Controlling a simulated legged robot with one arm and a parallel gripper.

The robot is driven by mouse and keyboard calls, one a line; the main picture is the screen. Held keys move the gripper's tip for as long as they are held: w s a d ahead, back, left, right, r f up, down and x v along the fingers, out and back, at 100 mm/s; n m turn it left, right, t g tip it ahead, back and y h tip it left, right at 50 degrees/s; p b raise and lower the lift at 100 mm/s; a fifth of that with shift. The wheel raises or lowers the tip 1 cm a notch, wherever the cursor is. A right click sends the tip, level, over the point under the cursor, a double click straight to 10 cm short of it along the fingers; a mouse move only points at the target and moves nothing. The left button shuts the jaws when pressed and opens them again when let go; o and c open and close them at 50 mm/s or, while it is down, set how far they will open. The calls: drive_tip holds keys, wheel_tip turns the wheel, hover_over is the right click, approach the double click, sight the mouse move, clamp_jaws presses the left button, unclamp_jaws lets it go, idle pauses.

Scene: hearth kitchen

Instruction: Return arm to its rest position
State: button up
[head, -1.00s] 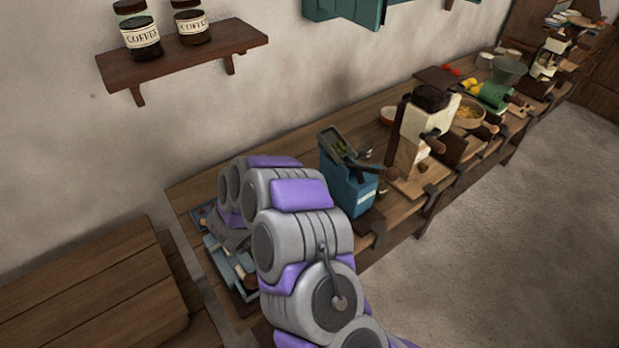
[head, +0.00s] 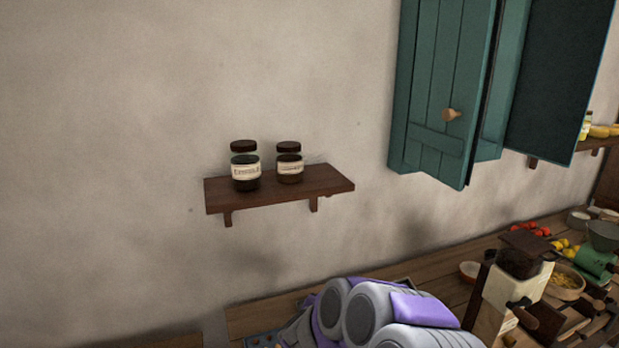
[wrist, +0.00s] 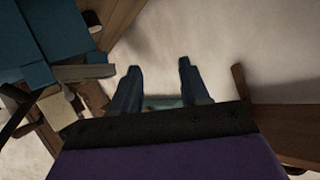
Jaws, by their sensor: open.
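My arm (head: 400,318) is folded low at the bottom of the head view, purple and grey, over the wooden counter. My gripper's fingertips are not clear in the head view. In the wrist view my gripper (wrist: 158,68) is open, its two dark blue fingers apart. I see nothing held between the fingers; pale wall or floor shows beyond them. A small teal patch (wrist: 165,102) shows low between the fingers, and I cannot tell what it is.
A wooden counter (head: 440,270) runs along the wall. A coffee grinder (head: 520,280) stands on it, right of my arm. A shelf (head: 325,182) holds two coffee jars (head: 245,170). Teal shutters (head: 440,90) hang at upper right. A blue object (wrist: 40,45) is close at left in the wrist view.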

drive_tip(key=s+a+r+n+y, duration=0.3)
drive_tip(key=s+a+r+y, duration=0.1)
drive_tip(key=a+r+y, duration=0.25)
drive_tip(key=s+a+r+n+g+y, duration=0.2)
drive_tip(key=s+r+n+g+y, duration=0.15)
drive_tip(key=s, duration=0.55)
drive_tip(key=s+d+g+h, duration=0.2)
drive_tip(key=s+d, duration=0.3)
drive_tip(key=s, duration=0.6)
drive_tip(key=s+d+f+g+h, duration=0.1)
drive_tip(key=s+d+g, duration=0.4)
drive_tip(key=s, duration=0.7)
drive_tip(key=s+d+g+h, duration=0.2)
drive_tip(key=s+d, duration=0.4)
drive_tip(key=s, duration=0.6)
drive_tip(key=shift+d+f+n+g+h, duration=0.3)
drive_tip(key=shift+d+n+g, duration=0.1)
drive_tip(key=shift+g, duration=0.25)
